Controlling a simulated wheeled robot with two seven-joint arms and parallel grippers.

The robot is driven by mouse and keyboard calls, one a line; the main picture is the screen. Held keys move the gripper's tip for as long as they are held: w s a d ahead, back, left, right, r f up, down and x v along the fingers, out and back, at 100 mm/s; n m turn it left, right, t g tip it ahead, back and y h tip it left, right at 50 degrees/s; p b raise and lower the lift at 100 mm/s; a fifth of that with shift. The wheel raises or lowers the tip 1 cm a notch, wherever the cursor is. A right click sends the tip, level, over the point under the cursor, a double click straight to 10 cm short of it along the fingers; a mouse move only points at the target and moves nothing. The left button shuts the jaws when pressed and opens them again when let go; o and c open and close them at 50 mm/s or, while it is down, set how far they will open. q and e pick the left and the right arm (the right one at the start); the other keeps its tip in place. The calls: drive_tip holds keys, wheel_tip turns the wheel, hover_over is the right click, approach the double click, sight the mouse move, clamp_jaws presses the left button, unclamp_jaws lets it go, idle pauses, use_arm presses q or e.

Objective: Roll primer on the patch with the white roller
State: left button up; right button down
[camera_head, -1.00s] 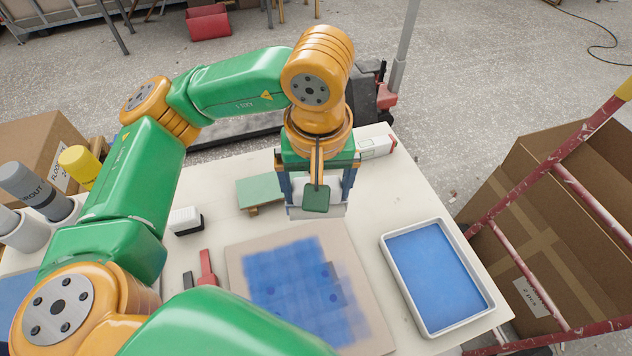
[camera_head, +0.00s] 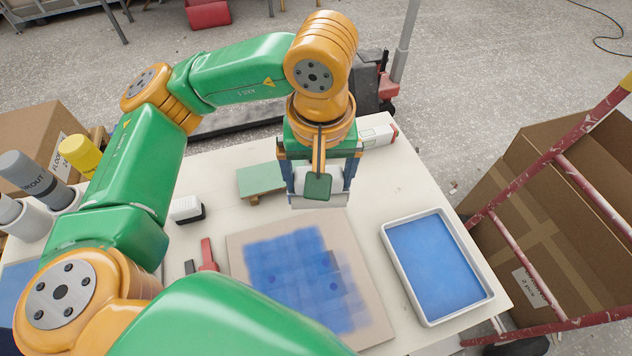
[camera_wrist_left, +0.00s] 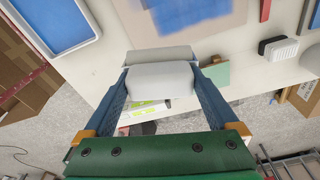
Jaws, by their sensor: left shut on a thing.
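My left gripper (camera_head: 319,190) is shut on the white roller (camera_wrist_left: 162,80), a pale rounded piece with a grey-white strip along its far side. It hangs over the table at the far edge of the tan board (camera_head: 240,255). The board bears a broad, uneven blue coat (camera_head: 300,275) with darker spots; the patch's own outline under it is hard to make out. Whether the roller touches anything is unclear. To the right a white-rimmed tray (camera_head: 407,291) holds blue liquid (camera_head: 435,265). My right gripper is not in view.
Bottles (camera_head: 35,175) stand at far left. A red ladder-like frame (camera_head: 545,155) and cardboard boxes (camera_head: 550,225) flank the right edge.

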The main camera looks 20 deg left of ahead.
use_arm(q)
drive_tip(key=w+d+f+m+h+p, duration=0.2)
drive_tip(key=d+m+p, duration=0.3)
drive_tip(key=d+m, duration=1.55)
drive_tip(key=f+b, duration=0.1)
drive_tip(key=d+f+n+b, duration=0.2)
drive_tip(key=f, duration=0.1)
drive_tip(key=shift+s+n+g, duration=0.15)
drive_tip(key=shift+n+g, duration=0.1)
drive_tip(key=shift+g, duration=0.05)
drive_tip(key=shift+f, duration=0.55)
drive_tip(key=shift+f+b, duration=0.5)
drive_tip(key=shift+b, duration=0.25)
drive_tip(key=shift+b, duration=0.35)
idle(0.4)
wheel_tip(320, 180, up, 7)
drive_tip(key=p, duration=0.4)
